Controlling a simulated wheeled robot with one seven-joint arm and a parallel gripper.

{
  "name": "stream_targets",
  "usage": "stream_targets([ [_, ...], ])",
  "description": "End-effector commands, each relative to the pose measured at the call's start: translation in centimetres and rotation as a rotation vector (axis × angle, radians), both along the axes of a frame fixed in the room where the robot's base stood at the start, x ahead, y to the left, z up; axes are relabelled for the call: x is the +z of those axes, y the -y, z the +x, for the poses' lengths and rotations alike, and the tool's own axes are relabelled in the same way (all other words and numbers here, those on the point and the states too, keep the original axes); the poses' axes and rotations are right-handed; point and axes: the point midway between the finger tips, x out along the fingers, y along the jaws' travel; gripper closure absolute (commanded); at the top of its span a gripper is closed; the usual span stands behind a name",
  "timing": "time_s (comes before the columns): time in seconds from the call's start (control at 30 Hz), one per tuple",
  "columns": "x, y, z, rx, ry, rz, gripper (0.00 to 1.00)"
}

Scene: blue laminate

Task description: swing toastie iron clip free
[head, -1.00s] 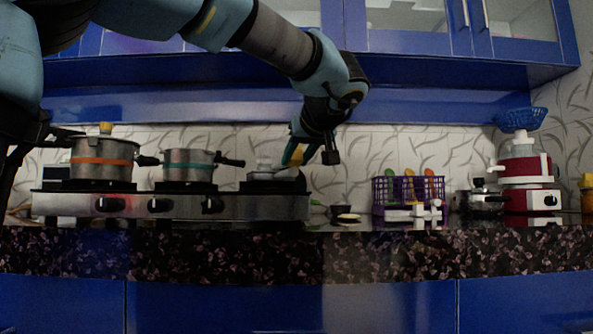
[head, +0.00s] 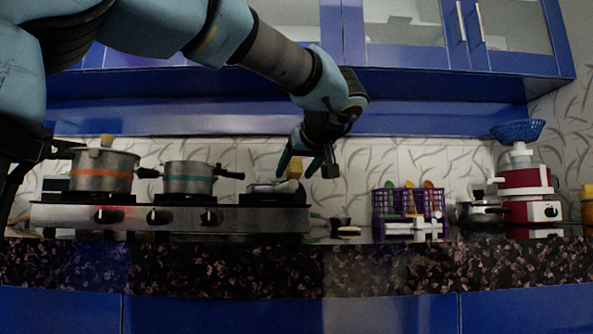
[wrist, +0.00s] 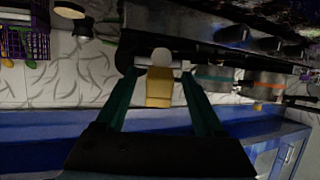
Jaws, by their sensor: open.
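A low silver metal piece (head: 272,187), which looks like the toastie iron, sits on the right burner of the stove. Its clip cannot be made out. My gripper (head: 297,170) is just above its right end, pointing down, with its teal fingers apart. A yellow-tan block (head: 295,167) shows between or behind the fingers. In the wrist view, the same block (wrist: 159,88) shows between the open fingers of my gripper (wrist: 159,78), with a pale round knob (wrist: 161,56) just beyond it. I cannot tell whether the fingers touch either one.
A large pot (head: 103,171) and a smaller pan (head: 188,178) stand on the other burners of the stove (head: 255,219). A purple basket (head: 408,204) with utensils and a red appliance (head: 527,196) stand to the right. Blue cabinets (head: 410,85) hang above.

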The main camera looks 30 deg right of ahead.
Motion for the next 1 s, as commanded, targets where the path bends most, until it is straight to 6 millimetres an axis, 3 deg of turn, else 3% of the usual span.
stream_targets([
  [0.17, 0.4, 0.0, -0.8, -0.002, 0.000, -0.001, 0.30],
  [0.5, 2.9, -0.8, -6.7, -0.003, 0.001, -0.001, 0.30],
  [0.7, 3.8, -1.2, -9.2, -0.001, 0.000, -0.002, 0.30],
  [1.0, 4.0, -1.3, -10.0, 0.000, 0.000, 0.000, 0.30],
])
